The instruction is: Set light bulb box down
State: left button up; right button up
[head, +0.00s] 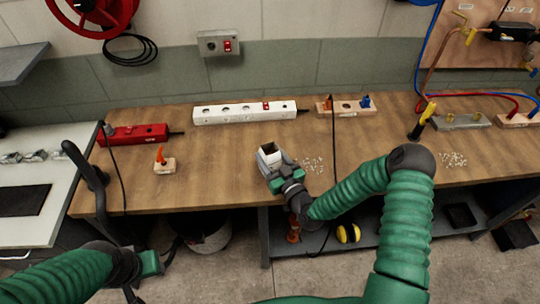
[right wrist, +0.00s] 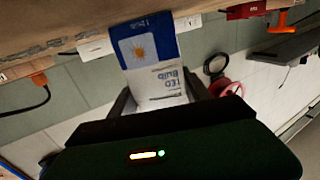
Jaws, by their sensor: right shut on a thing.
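The light bulb box (head: 268,157) is white in the head view, over the middle of the wooden workbench (head: 225,160) near its front. In the right wrist view the box (right wrist: 152,62) shows a blue end with a yellow bulb picture and grey printing on white. My right gripper (head: 281,177) is shut on the box, with a dark finger on each side of it in the right wrist view. I cannot tell whether the box touches the benchtop. My left gripper (head: 149,263) is low at the left, away from the bench, and its fingers are not clear.
A white power strip (head: 245,113) and a red one (head: 138,134) lie toward the back. A small block with an orange lever (head: 164,164) stands to the left. Bare benchtop lies between it and the box.

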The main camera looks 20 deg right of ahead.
jog(key=shift+f, duration=0.1)
jog(key=o, duration=1.4)
jog(key=shift+c, duration=0.2)
